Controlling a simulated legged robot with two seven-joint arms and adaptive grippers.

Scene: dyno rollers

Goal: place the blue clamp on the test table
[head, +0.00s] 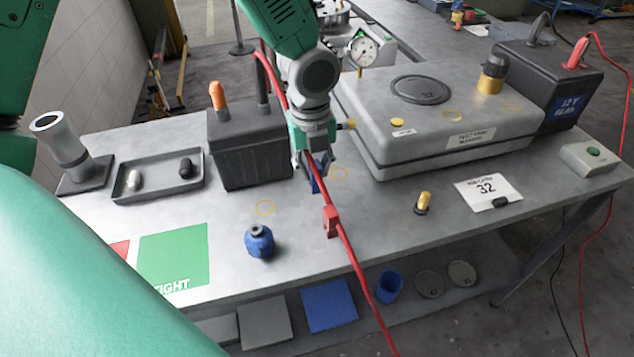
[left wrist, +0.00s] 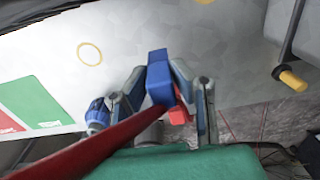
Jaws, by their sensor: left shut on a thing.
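My left gripper (head: 314,162) points down over the middle of the grey test table (head: 385,225). It is shut on the blue clamp (head: 319,180), which is partly hidden by the fingers. In the left wrist view the blue clamp (left wrist: 159,80) shows as a blue block between the two fingers, above the pale table top (left wrist: 210,55). In the head view the clamp is close to the surface; I cannot tell whether it touches. My right gripper is not in view.
A red cable (head: 350,250) with a red clip (head: 331,221) runs past the gripper and over the front edge. A black battery (head: 245,150) stands left, a large grey case (head: 430,120) right. A blue bottle (head: 259,241) stands near the front; the table around it is mostly clear.

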